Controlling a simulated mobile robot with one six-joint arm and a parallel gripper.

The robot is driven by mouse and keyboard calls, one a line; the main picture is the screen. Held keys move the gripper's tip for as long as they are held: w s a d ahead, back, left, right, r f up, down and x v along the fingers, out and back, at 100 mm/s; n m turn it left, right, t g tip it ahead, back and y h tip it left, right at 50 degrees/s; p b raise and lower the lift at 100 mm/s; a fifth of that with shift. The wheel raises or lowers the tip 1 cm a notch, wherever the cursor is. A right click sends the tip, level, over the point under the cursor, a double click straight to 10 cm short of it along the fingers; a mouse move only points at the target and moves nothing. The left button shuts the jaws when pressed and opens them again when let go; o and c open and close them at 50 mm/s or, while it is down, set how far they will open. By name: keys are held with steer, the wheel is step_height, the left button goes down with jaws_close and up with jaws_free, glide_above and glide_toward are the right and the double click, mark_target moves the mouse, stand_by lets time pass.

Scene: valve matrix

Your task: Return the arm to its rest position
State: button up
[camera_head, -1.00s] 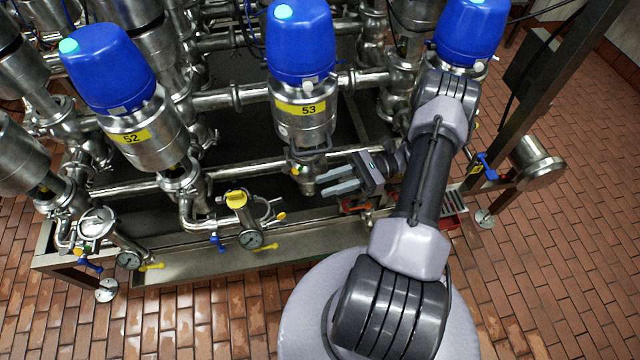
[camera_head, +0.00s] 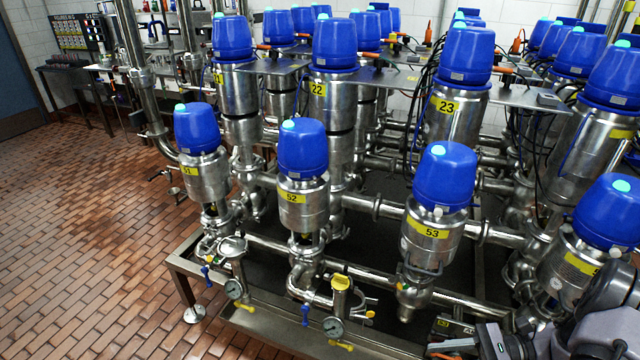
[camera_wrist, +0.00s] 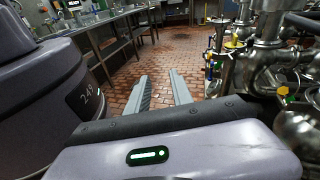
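My gripper shows in the wrist view (camera_wrist: 160,88) with its two grey fingers apart and nothing between them. Brick floor shows past the fingertips. In the head view my arm is at the bottom right corner, low in front of the valve matrix and mostly cut off by the frame edge. Valve 53 (camera_head: 438,205), with a blue cap and yellow label, stands above and left of my arm there. Valve 52 (camera_head: 303,180) and valve 51 (camera_head: 200,150) stand further left.
The frame edge of the valve matrix (camera_head: 184,268) runs along the front. In the wrist view, pipework (camera_wrist: 268,55) is close on the right and a bench (camera_wrist: 125,22) stands at the back left. Brick floor (camera_head: 80,230) is clear at left.

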steer(key=a+r+n+g+h, duration=0.4)
steer(key=a+r+n+h, duration=0.35)
steer(key=r, duration=0.55)
steer(key=s+a+r+n+t+h, duration=0.6)
steer(key=s+a+r+t, duration=0.2)
steer(key=r, duration=0.3)
steer(key=shift+s+a+r, duration=0.15)
steer(key=shift+a, duration=0.75)
